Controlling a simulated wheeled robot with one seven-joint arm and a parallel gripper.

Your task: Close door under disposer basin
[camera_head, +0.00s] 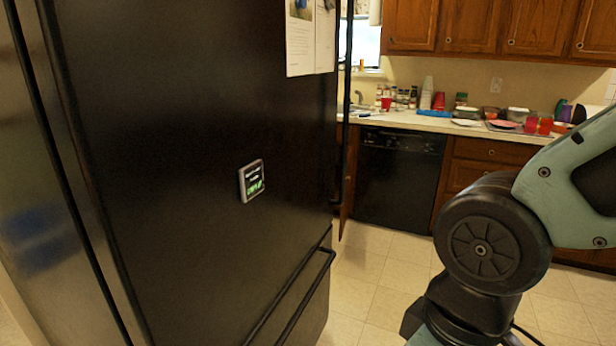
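A narrow strip of a brown wooden cabinet door (347,190) shows just past the black fridge's edge, left of the black dishwasher. It appears to stick out from the cabinet front, so it looks open, but the fridge hides most of it. The basin is not clearly visible; a faucet (359,97) shows on the counter above, by the window. My gripper is outside the view; only part of my arm shows at the right.
A large black fridge (190,110) fills the left and blocks the sink area. A black dishwasher (400,178) and wooden drawers (478,165) stand at the back. The counter (425,122) is cluttered with cups and jars. Tiled floor (375,270) is clear between fridge and arm.

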